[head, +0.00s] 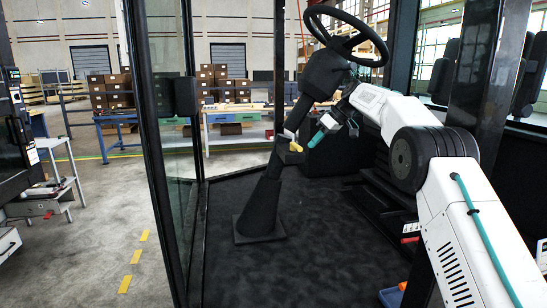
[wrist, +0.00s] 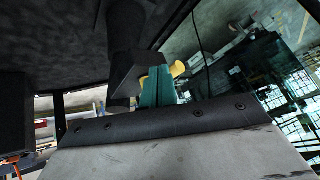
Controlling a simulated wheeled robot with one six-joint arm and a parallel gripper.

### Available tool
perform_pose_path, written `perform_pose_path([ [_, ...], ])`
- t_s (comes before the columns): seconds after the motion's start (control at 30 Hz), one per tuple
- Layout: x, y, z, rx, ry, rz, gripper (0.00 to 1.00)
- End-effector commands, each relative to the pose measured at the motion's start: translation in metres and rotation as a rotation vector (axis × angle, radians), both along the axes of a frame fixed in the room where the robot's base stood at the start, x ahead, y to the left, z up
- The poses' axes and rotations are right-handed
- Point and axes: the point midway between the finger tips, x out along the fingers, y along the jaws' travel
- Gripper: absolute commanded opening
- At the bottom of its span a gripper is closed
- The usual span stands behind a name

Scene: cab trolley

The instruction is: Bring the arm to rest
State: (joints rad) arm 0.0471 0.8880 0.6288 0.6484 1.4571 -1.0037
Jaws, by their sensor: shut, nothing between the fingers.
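My white arm reaches from the lower right of the head view up into the cab and bends down toward the steering column (head: 268,190). My gripper (head: 291,142) is at its end, with teal and yellow parts, close to the column in the picture. Whether it touches the column cannot be told. In the wrist view the teal part and yellow tips of my gripper (wrist: 172,70) show in front of a dark post. The gripper is shut and holds nothing that I can see. The black steering wheel (head: 347,36) is above it.
A glass door panel (head: 165,130) with a dark frame stands left of the column. The dark cab floor (head: 300,260) is mostly clear. A grey trolley (head: 50,190) stands outside at the left. Workbenches (head: 235,118) and stacked boxes (head: 110,90) are farther back.

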Motion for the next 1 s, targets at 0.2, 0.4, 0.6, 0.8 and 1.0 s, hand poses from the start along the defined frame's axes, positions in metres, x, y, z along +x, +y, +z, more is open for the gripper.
perform_pose_path([
  [0.2,-0.047,-0.016,-0.029,-0.072,0.237,-0.214,0.00],
  [0.4,-0.117,-0.029,-0.028,-0.157,0.387,-0.392,0.00],
  [0.6,-0.206,-0.042,-0.020,-0.243,0.485,-0.550,0.00],
  [0.8,-0.313,-0.054,-0.017,-0.330,0.546,-0.695,0.00],
  [1.0,-0.424,-0.067,-0.025,-0.407,0.565,-0.813,0.00],
])
